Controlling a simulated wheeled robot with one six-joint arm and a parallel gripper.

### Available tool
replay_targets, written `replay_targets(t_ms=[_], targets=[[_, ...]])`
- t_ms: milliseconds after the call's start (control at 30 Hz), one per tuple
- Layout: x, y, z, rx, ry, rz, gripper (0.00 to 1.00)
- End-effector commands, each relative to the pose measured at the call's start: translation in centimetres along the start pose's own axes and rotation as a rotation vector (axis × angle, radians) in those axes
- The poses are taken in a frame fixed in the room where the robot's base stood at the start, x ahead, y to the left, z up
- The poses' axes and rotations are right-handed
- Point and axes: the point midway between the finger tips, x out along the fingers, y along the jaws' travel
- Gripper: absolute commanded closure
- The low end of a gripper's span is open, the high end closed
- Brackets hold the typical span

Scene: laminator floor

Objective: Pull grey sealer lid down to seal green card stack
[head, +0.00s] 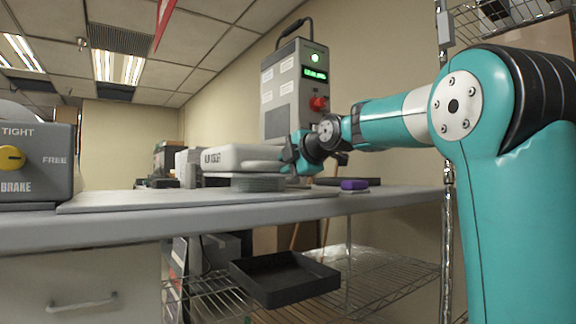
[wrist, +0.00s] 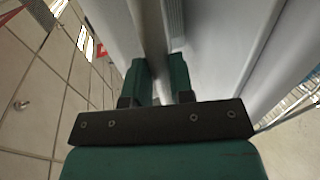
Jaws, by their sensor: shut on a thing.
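The pale grey sealer lid (head: 225,156) is on the bench in the head view, roughly level, above a ribbed grey base (head: 257,184). My gripper (head: 291,163) is at its right end. In the wrist view my gripper (wrist: 158,75) has its two teal fingers on either side of a grey bar (wrist: 152,38) of the lid, shut on it. I cannot tell whether a gap is left between lid and base. The green card stack does not show in either view.
A tall grey control box (head: 285,110) with a green display stands behind the sealer. A small purple block (head: 354,185) lies to the right. A brake box (head: 35,165) with a yellow knob is at left. A black tray (head: 285,278) sits below the bench (head: 200,230).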

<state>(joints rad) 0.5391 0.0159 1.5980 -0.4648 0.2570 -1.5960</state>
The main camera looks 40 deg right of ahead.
Motion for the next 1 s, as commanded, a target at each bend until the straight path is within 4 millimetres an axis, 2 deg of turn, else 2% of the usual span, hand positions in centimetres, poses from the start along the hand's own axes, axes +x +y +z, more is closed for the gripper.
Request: replay_targets(t_ms=[33, 133, 167, 267, 600, 733, 867, 1000], targets=[[0.5, -1.2, -0.1, 0.006, 0.007, -0.032, 1.00], [0.5, -1.3, -0.1, 0.006, 0.008, -0.032, 1.00], [0.5, -1.3, -0.1, 0.006, 0.008, -0.033, 0.76], [0.5, -1.2, -0.1, 0.006, 0.008, -0.032, 0.53], [0.2, -0.8, 0.0, 0.004, 0.004, -0.021, 0.53], [-0.7, -0.7, 0.0, 0.004, 0.002, -0.019, 0.53], [-3.0, -0.6, 0.1, 0.003, 0.000, -0.017, 0.53], [-6.6, -0.4, 0.2, 0.003, -0.003, -0.016, 0.53]])
